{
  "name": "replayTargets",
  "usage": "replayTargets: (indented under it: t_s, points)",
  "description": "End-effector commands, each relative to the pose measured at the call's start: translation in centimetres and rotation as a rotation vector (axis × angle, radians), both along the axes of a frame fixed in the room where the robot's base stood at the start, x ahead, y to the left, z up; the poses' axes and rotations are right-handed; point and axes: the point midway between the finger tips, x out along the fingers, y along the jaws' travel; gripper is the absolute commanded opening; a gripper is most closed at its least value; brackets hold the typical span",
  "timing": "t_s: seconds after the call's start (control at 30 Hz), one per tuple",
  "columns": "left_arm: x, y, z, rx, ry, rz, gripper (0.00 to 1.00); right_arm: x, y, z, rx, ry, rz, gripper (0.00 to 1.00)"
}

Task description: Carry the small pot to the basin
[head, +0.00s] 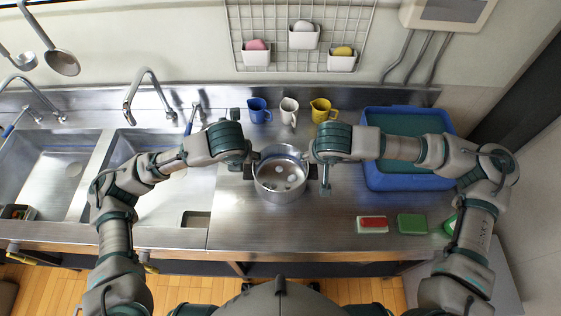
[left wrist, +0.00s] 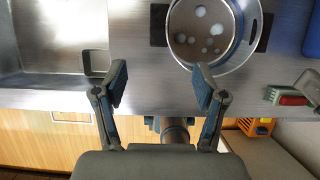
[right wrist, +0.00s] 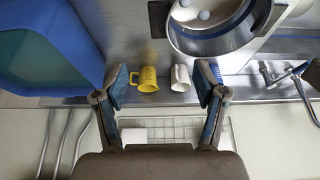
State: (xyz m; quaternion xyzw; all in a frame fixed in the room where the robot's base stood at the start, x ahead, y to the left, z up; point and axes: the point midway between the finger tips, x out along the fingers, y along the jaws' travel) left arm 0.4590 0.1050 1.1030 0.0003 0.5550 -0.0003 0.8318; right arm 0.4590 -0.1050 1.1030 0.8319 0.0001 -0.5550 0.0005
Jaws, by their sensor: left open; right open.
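The small pot (head: 281,197) is a round steel pot with dark side handles, standing upright on the steel counter right of the sinks. Several pale round spots show inside it. Two steel basins are at the left: a nearer one (head: 178,205) and one farther left (head: 35,165). My left gripper (head: 243,145) is open and empty at the pot's left side. In the left wrist view the pot (left wrist: 245,62) lies beyond the right finger of this gripper (left wrist: 161,80). My right gripper (head: 322,152) is open and empty at the pot's right side; it also shows in the right wrist view (right wrist: 160,78).
Blue (head: 258,110), white (head: 289,110) and yellow (head: 322,109) cups stand behind the pot. A blue tub (head: 405,182) stands on the right, partly behind my right arm. A faucet (head: 150,90) rises behind the basin.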

Motion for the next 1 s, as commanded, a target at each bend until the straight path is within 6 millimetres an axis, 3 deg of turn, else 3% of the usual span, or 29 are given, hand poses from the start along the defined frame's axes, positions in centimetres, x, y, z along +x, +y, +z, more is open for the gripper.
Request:
replayTargets:
  t_s: [0.27, 0.47, 1.0]
  points:
    - [0.4, 0.0, -0.2, 0.001, 0.004, 0.001, 0.71, 0.4, 0.0, -0.3, 0.0, 0.005, -0.001, 0.71]
    - [1.0, 0.0, -1.7, 0.0, 0.009, 0.003, 0.71, 1.0, 0.0, -1.7, 0.0, 0.007, -0.001, 0.71]
    - [4.9, 0.0, -11.4, 0.001, 0.008, 0.001, 0.71, 4.9, 0.0, -11.4, -0.001, 0.007, 0.0, 0.71]
